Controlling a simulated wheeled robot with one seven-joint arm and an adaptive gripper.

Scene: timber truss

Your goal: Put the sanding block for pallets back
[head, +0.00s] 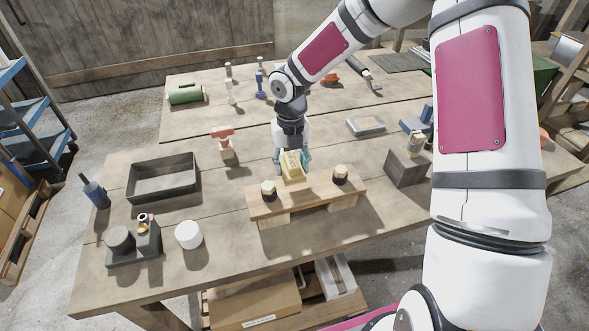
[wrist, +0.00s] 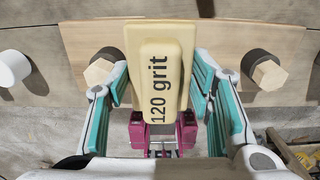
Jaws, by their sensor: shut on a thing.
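The sanding block (head: 292,167) is pale yellow and marked "120 grit" in the wrist view (wrist: 165,72). My gripper (head: 293,160) is shut on it, with teal-padded fingers on its two sides; the fingers also show in the wrist view (wrist: 160,80). The block is at the back edge of a raised wooden plank (head: 305,195) on two feet, between its two hexagonal wooden pegs with dark collars, the left peg (head: 268,188) and the right peg (head: 340,173). I cannot tell whether the block touches the plank. No label for pallets shows.
On the table (head: 215,235), a dark open tray (head: 162,178) and a white cylinder (head: 188,235) stand left of the plank. A red-topped piece (head: 223,140) stands behind, and a dark wooden block (head: 407,166) stands right. A shallow tray (head: 366,125) lies behind right.

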